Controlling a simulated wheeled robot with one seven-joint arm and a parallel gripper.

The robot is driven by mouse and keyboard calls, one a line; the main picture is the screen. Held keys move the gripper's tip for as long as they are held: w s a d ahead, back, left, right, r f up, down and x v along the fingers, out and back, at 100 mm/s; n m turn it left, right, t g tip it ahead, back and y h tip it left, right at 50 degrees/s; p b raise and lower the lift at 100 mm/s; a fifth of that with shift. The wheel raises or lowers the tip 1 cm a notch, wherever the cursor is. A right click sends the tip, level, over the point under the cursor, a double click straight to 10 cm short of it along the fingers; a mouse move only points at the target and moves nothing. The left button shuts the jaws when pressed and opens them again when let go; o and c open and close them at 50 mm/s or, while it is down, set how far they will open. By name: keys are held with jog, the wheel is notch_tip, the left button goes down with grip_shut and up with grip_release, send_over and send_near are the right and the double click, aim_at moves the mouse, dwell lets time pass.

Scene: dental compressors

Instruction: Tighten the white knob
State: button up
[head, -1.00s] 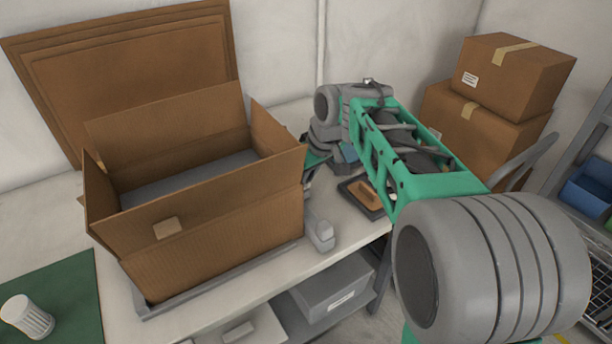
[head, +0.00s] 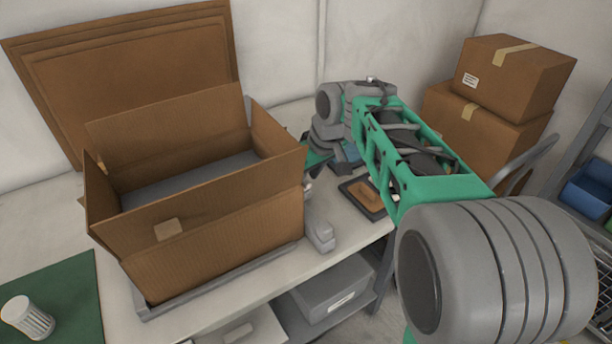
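The open cardboard box (head: 215,235) stands on a grey frame mid-table. A dark tray with a brown pad (head: 362,197) lies to its right. Closed boxes (head: 485,120) are stacked at the back right. Flat cardboard (head: 130,70) leans on the wall. Bare tabletop shows around the mat.

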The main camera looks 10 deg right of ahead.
jog(key=p+v, duration=0.1)
jog(key=v, duration=0.6)
